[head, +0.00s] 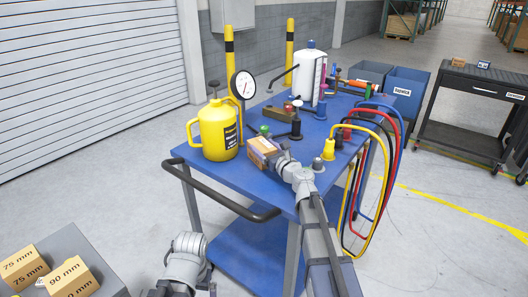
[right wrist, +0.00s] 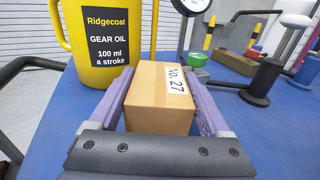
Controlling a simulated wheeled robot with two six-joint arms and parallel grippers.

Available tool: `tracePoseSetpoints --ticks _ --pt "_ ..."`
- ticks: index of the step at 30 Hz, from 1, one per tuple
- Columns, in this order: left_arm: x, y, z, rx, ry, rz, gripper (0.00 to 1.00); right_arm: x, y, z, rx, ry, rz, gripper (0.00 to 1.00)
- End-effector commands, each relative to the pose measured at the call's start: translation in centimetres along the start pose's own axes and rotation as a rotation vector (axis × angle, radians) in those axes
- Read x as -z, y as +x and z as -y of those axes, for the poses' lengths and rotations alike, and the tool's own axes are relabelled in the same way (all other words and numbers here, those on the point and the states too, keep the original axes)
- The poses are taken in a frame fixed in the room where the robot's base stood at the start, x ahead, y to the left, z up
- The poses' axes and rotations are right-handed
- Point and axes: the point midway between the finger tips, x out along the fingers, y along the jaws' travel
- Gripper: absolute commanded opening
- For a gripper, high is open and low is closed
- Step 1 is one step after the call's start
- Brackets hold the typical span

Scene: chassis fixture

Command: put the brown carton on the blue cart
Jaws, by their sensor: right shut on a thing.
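The brown carton (head: 262,148) is between the fingers of my right gripper (head: 267,152), over the front part of the blue cart's top (head: 205,160). In the right wrist view the carton (right wrist: 158,105) sits between two purple fingers, one along each side, with a label reading "No. 27". The gripper is shut on it. The carton is upright and close to the blue top; whether its underside touches is hidden. Grey joints of my left arm show at the bottom of the head view; its fingers cannot be made out.
A yellow gear oil jug (head: 217,130) stands left of the carton, with a dial gauge (head: 243,85) behind. A green-topped part (right wrist: 195,58), bottles and tools fill the back. Hoses (head: 385,150) hang at the right. Marked blocks (head: 72,278) lie at lower left. A dark cart (head: 470,110) stands right.

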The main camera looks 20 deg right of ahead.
Motion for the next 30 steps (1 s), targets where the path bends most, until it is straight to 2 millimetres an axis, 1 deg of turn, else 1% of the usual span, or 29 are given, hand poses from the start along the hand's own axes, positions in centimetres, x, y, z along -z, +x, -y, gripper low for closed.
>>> tracePoseSetpoints --ticks 4,8,9,13,20,23,26,30 --pt "0.0 -0.1 0.0 0.000 0.000 0.000 1.00 -0.1 0.0 0.0 0.000 0.001 0.000 0.00" --pt "0.0 0.3 0.0 0.000 0.000 0.000 1.00 0.3 0.0 0.0 0.000 0.001 0.000 0.00" --pt "0.0 0.2 0.0 0.000 0.000 0.000 1.00 0.2 0.0 0.0 0.000 0.000 0.000 0.84" --pt "0.0 0.1 0.0 0.000 0.000 0.000 1.00 0.1 0.0 0.0 0.000 0.000 0.000 0.99" --pt "0.0 0.1 0.0 0.000 0.000 0.000 1.00 0.1 0.0 0.0 0.000 0.000 0.000 1.00" --pt "0.0 -0.4 0.0 0.000 0.000 0.000 1.00 -0.4 0.0 0.0 0.000 0.000 0.000 1.00" --pt "0.0 -0.1 0.0 0.000 0.000 0.000 1.00 -0.1 -1.7 -0.1 0.001 0.000 0.000 1.00" --pt "0.0 -0.1 0.0 0.000 0.000 0.000 1.00 -0.1 -4.8 -0.1 0.003 0.000 0.000 1.00"
